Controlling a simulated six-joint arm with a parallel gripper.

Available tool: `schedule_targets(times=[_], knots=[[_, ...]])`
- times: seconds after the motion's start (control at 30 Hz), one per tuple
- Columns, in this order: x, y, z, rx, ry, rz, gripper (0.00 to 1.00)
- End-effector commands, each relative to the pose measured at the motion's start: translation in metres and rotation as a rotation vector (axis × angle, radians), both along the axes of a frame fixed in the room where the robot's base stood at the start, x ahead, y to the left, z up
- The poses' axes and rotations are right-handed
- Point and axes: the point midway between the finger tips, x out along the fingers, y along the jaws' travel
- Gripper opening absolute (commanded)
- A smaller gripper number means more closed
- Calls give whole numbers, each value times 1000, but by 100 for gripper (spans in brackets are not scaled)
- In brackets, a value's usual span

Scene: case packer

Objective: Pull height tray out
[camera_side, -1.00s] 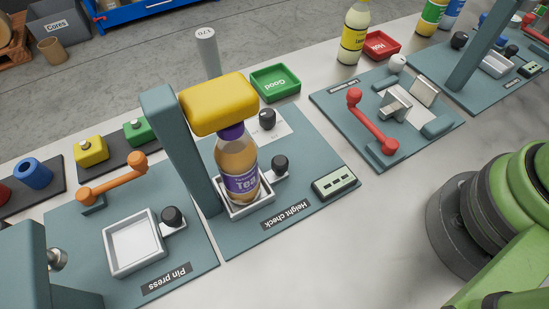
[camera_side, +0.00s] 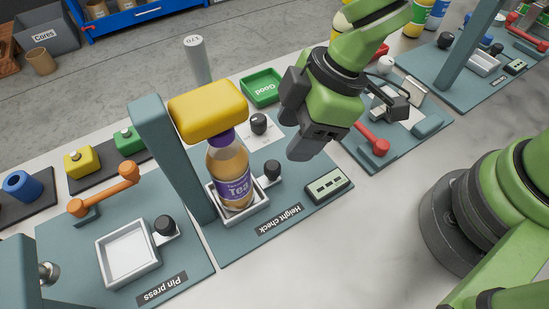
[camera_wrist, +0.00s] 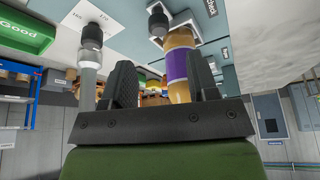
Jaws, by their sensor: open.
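The height tray (camera_side: 246,212) is a small white square tray on the Height check plate. A black knob (camera_side: 271,170) sits on its right side. A tea bottle (camera_side: 232,165) with a purple label stands upright in the tray, its cap directly beneath the yellow block (camera_side: 208,108); I cannot tell if they touch. My gripper (camera_side: 298,122) is open and empty, above and to the right of the knob, apart from it. In the wrist view, the knob (camera_wrist: 158,22) and bottle (camera_wrist: 178,62) appear beyond the two fingers (camera_wrist: 160,75).
A teal post (camera_side: 172,160) stands left of the bottle. Another black knob (camera_side: 258,124) stands on a white card behind. A grey cylinder (camera_side: 197,60) and green Good tray (camera_side: 262,88) are at the back. The Pin press tray (camera_side: 127,254) is left.

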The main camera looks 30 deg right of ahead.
Motion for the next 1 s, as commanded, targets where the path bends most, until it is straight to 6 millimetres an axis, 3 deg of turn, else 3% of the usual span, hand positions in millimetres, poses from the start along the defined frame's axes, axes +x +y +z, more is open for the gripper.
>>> schedule_targets(times=[0.6,1.0], knots=[[11,26,-70,-4,-2,-2,54],[13,28,-76,-3,-5,-2,54]])
